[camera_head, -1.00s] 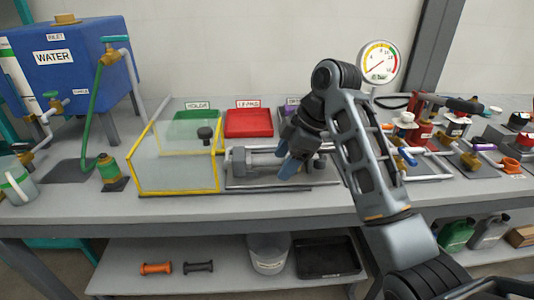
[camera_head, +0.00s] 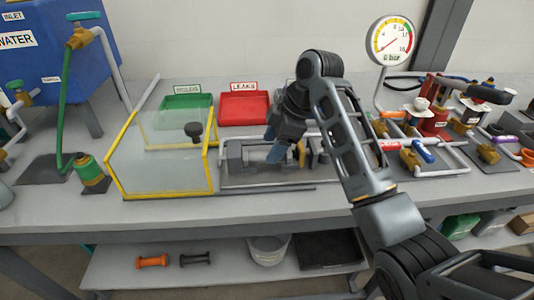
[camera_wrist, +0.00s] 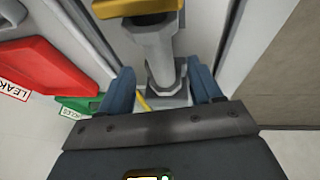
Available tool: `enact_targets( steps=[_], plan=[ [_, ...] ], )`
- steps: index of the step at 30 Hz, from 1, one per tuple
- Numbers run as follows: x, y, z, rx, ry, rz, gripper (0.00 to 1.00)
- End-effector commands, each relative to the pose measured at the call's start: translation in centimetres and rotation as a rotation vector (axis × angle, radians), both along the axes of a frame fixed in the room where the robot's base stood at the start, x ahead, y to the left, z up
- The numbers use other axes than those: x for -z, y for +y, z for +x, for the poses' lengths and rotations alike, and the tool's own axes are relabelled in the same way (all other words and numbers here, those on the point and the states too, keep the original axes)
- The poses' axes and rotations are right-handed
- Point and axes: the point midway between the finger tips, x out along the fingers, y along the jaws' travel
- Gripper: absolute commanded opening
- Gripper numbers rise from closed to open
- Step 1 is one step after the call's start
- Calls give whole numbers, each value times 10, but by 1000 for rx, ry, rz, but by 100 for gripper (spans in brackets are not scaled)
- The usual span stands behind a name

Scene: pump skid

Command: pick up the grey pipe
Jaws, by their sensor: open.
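A grey pipe piece with flanged ends (camera_wrist: 155,55) shows in the wrist view, lying lengthwise between and beyond my fingers. In the wrist view my gripper (camera_wrist: 162,88) is open, one finger on each side of the grey part. Whether the fingers touch it I cannot tell.
The clear guard (camera_head: 122,194) with its yellow frame stands left of the fixture. Green (camera_head: 187,109) and red (camera_head: 245,108) trays sit behind. A gauge (camera_head: 391,40) and several valves stand to the right. The bench front is clear.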

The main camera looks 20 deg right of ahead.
Motion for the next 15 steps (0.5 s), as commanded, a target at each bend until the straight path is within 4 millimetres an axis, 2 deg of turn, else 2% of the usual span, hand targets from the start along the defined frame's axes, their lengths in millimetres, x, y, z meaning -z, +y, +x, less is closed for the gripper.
enact_targets(
  steps=[6,15],
  plan=[
    [25,9,6,-1,2,0,64],
    [30,10,7,0,0,0,64]
  ],
)
